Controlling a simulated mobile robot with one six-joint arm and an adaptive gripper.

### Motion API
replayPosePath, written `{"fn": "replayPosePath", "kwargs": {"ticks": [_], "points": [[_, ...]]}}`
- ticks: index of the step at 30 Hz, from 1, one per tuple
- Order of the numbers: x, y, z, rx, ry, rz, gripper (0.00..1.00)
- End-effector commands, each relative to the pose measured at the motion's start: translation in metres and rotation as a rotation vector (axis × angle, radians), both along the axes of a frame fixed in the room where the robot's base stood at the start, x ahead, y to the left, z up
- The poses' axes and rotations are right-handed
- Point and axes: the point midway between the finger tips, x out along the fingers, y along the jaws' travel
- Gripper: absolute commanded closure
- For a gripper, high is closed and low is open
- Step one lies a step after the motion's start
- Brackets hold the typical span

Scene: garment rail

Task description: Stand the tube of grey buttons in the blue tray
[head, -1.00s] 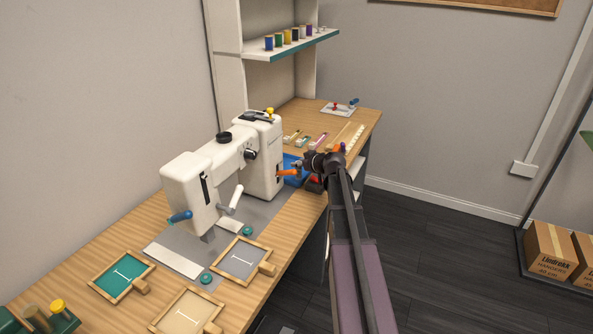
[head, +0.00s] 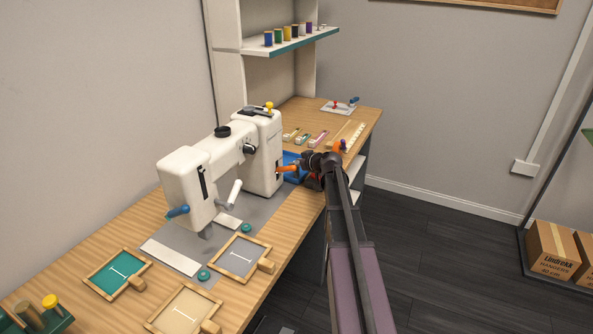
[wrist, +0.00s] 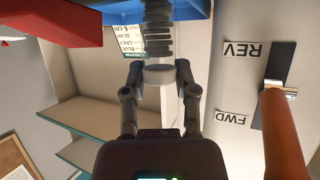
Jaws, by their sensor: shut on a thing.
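In the wrist view, which is upside down, my gripper (wrist: 158,76) is shut on the clear tube of grey buttons (wrist: 157,36). The stacked dark grey buttons fill the tube's lower part. The tube looks about upright. The blue tray (wrist: 185,11) lies at the tube's lower end; I cannot tell whether they touch. In the head view the blue tray (head: 291,159) shows beside the sewing machine, partly hidden by my arm. The tube cannot be made out there.
The white sewing machine (head: 205,165) stands left of the tray. Its orange lever (head: 287,169) reaches close to my gripper, also in the wrist view (wrist: 286,135). A red thing (wrist: 45,22) is near the tray. Small strips (head: 318,138) lie behind.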

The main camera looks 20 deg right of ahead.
Motion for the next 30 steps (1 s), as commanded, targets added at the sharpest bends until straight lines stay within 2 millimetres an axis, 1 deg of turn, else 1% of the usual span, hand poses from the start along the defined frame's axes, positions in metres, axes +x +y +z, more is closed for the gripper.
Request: {"fn": "replayPosePath", "kwargs": {"ticks": [1,3,15,20,21,23,24,25,30], "points": [[0.0000,-0.0001,-0.0071,0.000,0.000,0.000,1.00],[0.0000,-0.0001,-0.0098,0.000,0.000,0.000,1.00],[-0.0001,-0.0001,-0.0102,0.000,0.000,0.000,1.00],[0.0000,0.0000,-0.0140,0.000,0.000,0.000,1.00],[-0.0001,-0.0002,-0.0139,0.000,0.000,0.000,0.59],[0.0000,-0.0001,-0.0131,0.000,0.000,0.000,0.42],[-0.0001,-0.0002,-0.0130,0.000,0.000,0.000,0.30],[-0.0001,-0.0002,-0.0130,0.000,0.000,0.000,0.28],[-0.0001,-0.0002,-0.0130,0.000,0.000,0.000,0.28]]}}
